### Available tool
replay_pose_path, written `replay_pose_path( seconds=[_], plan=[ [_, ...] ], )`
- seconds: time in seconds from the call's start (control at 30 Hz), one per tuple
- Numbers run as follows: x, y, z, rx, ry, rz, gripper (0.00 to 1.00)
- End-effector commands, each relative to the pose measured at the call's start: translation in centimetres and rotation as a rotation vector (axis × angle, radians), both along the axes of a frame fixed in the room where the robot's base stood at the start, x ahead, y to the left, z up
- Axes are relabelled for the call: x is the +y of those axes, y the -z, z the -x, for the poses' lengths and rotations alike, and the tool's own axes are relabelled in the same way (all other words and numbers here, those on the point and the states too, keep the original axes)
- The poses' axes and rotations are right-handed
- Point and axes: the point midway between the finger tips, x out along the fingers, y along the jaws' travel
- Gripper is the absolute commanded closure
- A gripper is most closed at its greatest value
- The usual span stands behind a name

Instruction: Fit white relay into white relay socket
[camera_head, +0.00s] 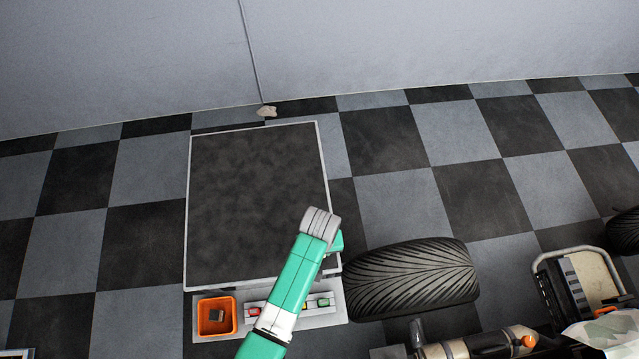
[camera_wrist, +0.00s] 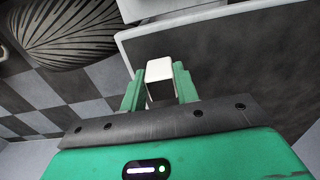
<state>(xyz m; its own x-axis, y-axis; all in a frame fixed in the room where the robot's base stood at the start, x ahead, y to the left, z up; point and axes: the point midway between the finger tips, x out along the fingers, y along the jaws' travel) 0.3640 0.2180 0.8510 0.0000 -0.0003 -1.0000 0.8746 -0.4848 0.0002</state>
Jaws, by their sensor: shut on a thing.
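The white relay (camera_wrist: 159,69) is a small white block between the two green fingers of my gripper (camera_wrist: 157,88) in the wrist view. The gripper is shut on it, with its white end toward the dark table panel and a dark part beneath. In the head view my arm hides the relay and most of the gripper. A pale strip (camera_head: 338,310) at the table's front edge carries several small coloured parts, with red, green and yellow visible. My arm crosses over this strip. I cannot pick out the white relay socket in either view.
The dark table top (camera_head: 250,200) with a pale rim is bare. An orange bin (camera_head: 233,317) with a small dark item inside sits at the front left. A large tyre (camera_head: 415,280) stands close on the right. Machinery (camera_head: 580,285) lies farther right.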

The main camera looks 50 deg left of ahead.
Motion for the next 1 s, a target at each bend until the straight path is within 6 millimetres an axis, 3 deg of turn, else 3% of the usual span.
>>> replay_pose_path(
  seconds=[0.1,0.63,0.8,1.0],
  plan=[
    [-0.2,-1.8,0.2,-0.001,0.001,0.000,0.92],
    [-8.4,-2.8,10.7,0.003,0.000,0.001,0.92],
    [-9.7,-3.0,12.2,0.001,0.001,0.000,0.92],
    [-9.9,-3.0,12.6,0.000,0.000,-0.001,0.92]
  ],
)
